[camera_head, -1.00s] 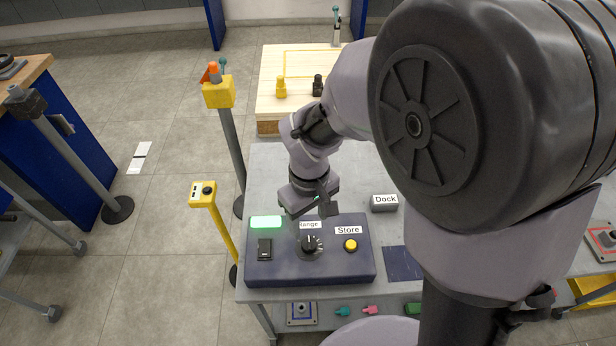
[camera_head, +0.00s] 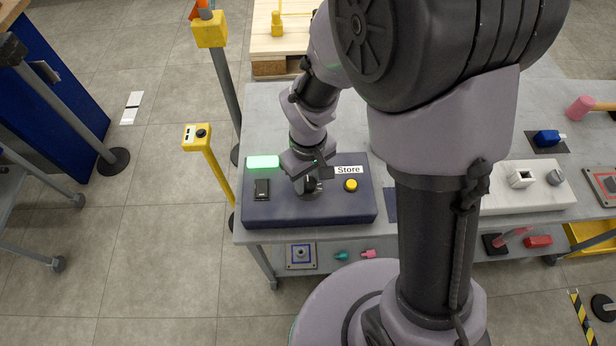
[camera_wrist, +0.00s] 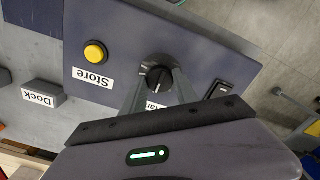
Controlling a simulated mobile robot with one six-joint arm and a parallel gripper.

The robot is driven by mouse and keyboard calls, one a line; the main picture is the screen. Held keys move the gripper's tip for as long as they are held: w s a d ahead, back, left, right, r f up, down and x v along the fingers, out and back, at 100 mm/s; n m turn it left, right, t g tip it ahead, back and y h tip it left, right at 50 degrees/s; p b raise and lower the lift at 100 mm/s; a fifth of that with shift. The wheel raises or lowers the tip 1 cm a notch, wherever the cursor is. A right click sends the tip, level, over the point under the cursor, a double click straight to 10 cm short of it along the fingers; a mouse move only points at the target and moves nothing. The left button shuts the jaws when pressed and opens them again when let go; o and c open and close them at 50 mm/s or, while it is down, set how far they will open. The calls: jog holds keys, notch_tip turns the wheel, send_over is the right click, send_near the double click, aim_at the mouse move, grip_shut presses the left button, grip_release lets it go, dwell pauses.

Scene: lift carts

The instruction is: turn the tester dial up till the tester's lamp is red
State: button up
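The tester (camera_head: 340,208) is a dark blue box on the grey bench. Its lamp (camera_head: 263,161) glows green at the upper left. The black dial (camera_head: 309,186) is in the middle of its face, partly hidden by my gripper in the head view. My gripper (camera_head: 312,178) is directly over the dial, pointing down. In the wrist view, its two fingers stand apart on either side of the dial (camera_wrist: 157,76), whose pale pointer mark shows. I cannot tell whether they touch it. The dial's label is partly covered.
A black rocker switch (camera_head: 262,189) is left of the dial and a yellow button (camera_head: 351,185) marked Store is right of it. A Dock block (camera_wrist: 43,94) stands beside the tester. A yellow post (camera_head: 196,135) stands left of the bench.

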aim_at(308, 182)
grip_shut()
jog(key=shift+m+b, duration=0.3)
jog(key=shift+m, duration=0.8)
jog(key=m, duration=0.2)
jog(key=shift+m, duration=0.4)
jog(key=o, duration=1.2)
grip_release()
jog(key=shift+r, duration=0.1)
notch_tip(308, 182, up, 17)
jog(key=p, duration=0.6)
jog(key=shift+r+p, duration=0.15)
jog(key=shift+p, duration=0.25)
